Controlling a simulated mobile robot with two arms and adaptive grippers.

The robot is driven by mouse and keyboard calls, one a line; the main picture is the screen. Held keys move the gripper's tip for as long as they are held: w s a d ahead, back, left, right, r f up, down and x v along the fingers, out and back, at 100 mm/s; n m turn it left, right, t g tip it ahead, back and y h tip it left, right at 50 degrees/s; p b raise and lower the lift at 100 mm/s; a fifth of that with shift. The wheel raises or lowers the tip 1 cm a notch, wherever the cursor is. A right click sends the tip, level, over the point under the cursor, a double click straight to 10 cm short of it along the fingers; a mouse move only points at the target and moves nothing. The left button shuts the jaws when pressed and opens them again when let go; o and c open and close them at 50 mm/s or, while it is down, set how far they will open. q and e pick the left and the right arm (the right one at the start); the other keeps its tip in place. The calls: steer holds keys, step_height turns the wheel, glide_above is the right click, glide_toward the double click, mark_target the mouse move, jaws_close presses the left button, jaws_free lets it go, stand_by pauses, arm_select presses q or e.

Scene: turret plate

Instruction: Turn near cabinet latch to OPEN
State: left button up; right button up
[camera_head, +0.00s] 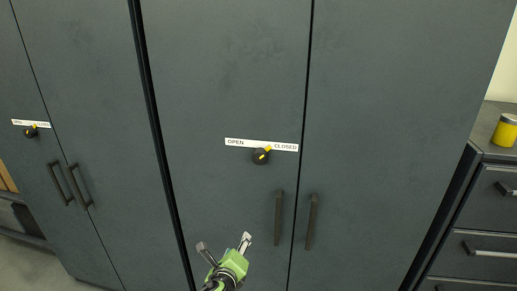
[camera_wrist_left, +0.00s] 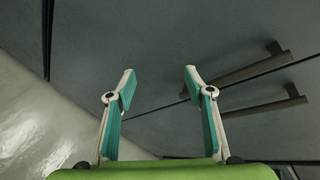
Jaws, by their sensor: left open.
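The near cabinet (camera_head: 226,60) is dark grey with two doors. Its latch (camera_head: 261,156) is a round black knob with a yellow pointer, set just below a white label strip (camera_head: 262,145) reading OPEN at left and CLOSED at right. The pointer is tilted up and right, toward CLOSED. My left gripper (camera_head: 224,243) is open and empty, below and left of the latch, in front of the left door. In the left wrist view its two fingers (camera_wrist_left: 160,88) are apart with nothing between them. The latch does not show there. My right gripper is not in view.
Two vertical bar handles (camera_head: 278,218) and (camera_head: 312,222) flank the door seam, right of my gripper. Another cabinet at the left has its own latch (camera_head: 31,131) and handles. A drawer unit (camera_head: 490,215) at right bears a yellow can (camera_head: 505,131). The door face around the latch is clear.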

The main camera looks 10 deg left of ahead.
arm_select(q)
steer(key=d+r+m+t+p, duration=0.25)
steer(key=r+m, duration=0.25)
steer(key=r, duration=1.2)
steer(key=m+t, duration=0.2)
glide_toward(259, 159)
steer(key=shift+h, duration=0.4)
steer(key=w+p, duration=0.1)
steer(key=w, duration=0.2)
steer(key=w+p, duration=0.1)
steer(key=w, duration=0.2)
steer(key=w+p, duration=0.1)
steer(key=w, duration=0.2)
steer(key=shift+w+a, duration=0.3)
steer(key=shift+a, duration=0.05)
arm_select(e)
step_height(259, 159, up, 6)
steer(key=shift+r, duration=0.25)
arm_select(q)
steer(key=c, duration=1.1)
